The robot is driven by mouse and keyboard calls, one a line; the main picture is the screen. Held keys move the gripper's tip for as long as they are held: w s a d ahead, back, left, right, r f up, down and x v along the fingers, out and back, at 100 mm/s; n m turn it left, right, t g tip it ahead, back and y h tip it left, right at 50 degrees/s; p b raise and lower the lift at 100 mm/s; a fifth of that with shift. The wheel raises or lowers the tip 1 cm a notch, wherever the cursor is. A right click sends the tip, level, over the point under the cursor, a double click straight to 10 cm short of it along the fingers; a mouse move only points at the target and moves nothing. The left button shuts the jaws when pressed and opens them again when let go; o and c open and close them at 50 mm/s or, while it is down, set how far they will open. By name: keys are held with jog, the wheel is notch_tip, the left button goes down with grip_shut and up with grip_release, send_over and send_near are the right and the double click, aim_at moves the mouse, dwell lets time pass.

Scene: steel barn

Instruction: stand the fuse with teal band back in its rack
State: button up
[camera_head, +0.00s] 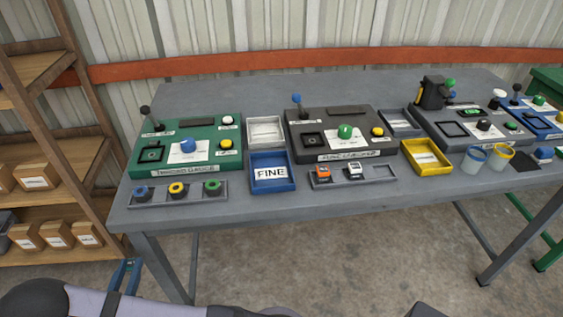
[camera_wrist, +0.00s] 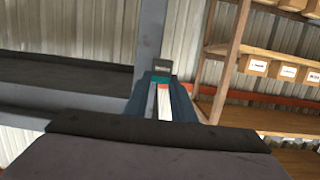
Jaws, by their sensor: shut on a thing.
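In the wrist view my gripper (camera_wrist: 161,86) is shut on the fuse with the teal band (camera_wrist: 160,78). In the head view the fuse rack (camera_head: 337,183) lies at the table's front edge, before the dark fuse checker (camera_head: 325,121). An orange-banded fuse (camera_head: 323,173) and a white-and-dark fuse (camera_head: 354,169) stand in it, with bare rack at its right end.
A blue FINE tray (camera_head: 254,185) is left of the rack and a yellow tray (camera_head: 446,166) is right of it. A green device (camera_head: 136,161) and a rack of coloured rings (camera_head: 148,200) are further left. Two cups (camera_head: 472,163) stand at right. Shelving (camera_head: 104,147) is at far left.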

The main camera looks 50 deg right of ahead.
jog(key=w+a+r, duration=0.1)
jog(key=w+r, duration=0.1)
jog(key=w, duration=0.5)
jog(key=w+d+r+n+t+y+b, duration=0.1)
jog(key=w+d+r, duration=0.3)
jog(key=w+r, duration=0.5)
jog(key=w+d+r+n+t+y+b, duration=0.1)
jog(key=w+d+r+y+b, duration=0.15)
jog(key=w+r, duration=0.65)
jog(key=s+d+r+h+p, duration=0.1)
jog(key=s+d+r, duration=0.25)
jog(key=d, duration=0.55)
jog(key=s+d+r+m+g+h, duration=0.1)
jog(key=s+d+r, duration=0.1)
jog(key=d+r, duration=0.5)
jog(key=s+d+r+h+p, duration=0.1)
jog(key=s+d+r, duration=0.2)
jog(key=d, duration=0.8)
jog(key=s+d+r+m+g+h+p, duration=0.2)
jog(key=s+d, duration=2)
jog(key=s, duration=0.4)
jog(key=m+g+h+p, duration=0.2)
jog(key=m+g, duration=0.1)
jog(key=g, duration=0.1)
send_over(383, 179)
jog(key=d, duration=0.1)
notch_tip(383, 179, down, 7)
jog(key=shift+w+f+b, duration=0.15)
jog(key=shift+f+b, duration=1.65)
jog(key=shift+f, duration=3.2)
